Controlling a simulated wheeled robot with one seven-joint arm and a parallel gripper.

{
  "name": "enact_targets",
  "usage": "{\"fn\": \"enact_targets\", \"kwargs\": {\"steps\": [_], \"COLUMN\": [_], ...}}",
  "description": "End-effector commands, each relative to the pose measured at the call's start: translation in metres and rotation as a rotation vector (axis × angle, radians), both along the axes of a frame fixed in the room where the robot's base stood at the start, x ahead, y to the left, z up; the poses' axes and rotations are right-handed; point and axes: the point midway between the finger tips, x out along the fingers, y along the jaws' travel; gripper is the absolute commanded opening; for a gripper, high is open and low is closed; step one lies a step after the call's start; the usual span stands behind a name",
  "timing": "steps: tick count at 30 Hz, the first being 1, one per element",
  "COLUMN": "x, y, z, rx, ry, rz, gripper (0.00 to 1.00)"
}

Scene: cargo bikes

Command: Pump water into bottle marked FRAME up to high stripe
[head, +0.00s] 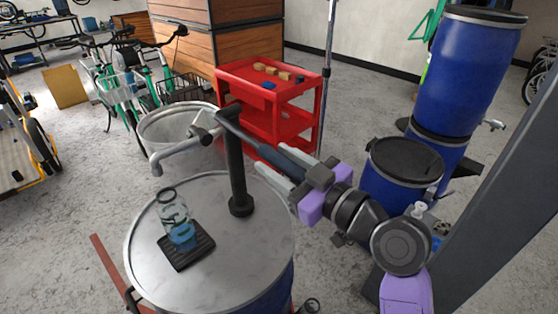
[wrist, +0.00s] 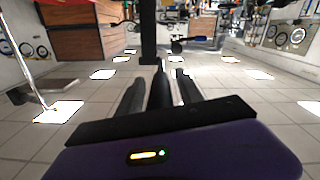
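A clear bottle (head: 172,212) stands on a black grated mat (head: 198,254) on top of a metal-lidded drum (head: 240,275). Blue shows in its lower part, and darker bands cross it higher up. I cannot read any FRAME marking. A black hand pump (head: 237,170) rises from the lid, and its grey spout (head: 178,148) reaches out left on the bottle's side. The pump's dark handle (head: 262,142) slopes down right to my gripper (head: 278,168). The fingers lie on both sides of the handle, closed around its grip. The handle (wrist: 160,92) also shows between the fingers in the wrist view.
A red cart (head: 265,105) with small blocks stands behind the drum. A pale open tub (head: 185,135) is behind the pump. Blue barrels (head: 465,75) stand at right, near a grey post (head: 495,200). Green bikes (head: 125,85) stand at back left.

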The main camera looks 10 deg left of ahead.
Motion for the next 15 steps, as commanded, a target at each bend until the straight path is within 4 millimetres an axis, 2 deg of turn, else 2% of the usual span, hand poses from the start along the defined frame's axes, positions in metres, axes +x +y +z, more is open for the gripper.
{"fn": "enact_targets", "kwargs": {"steps": [1,6,15], "x": [-0.0001,-0.0002,-0.0003], "y": [-0.0002,-0.0002,-0.0004], "z": [-0.0001,-0.0001,-0.0003], "rx": [0.000,0.000,0.000], "ry": [0.000,0.000,0.001], "rz": [0.000,0.000,0.000], "gripper": [0.31,0.00,0.00]}}
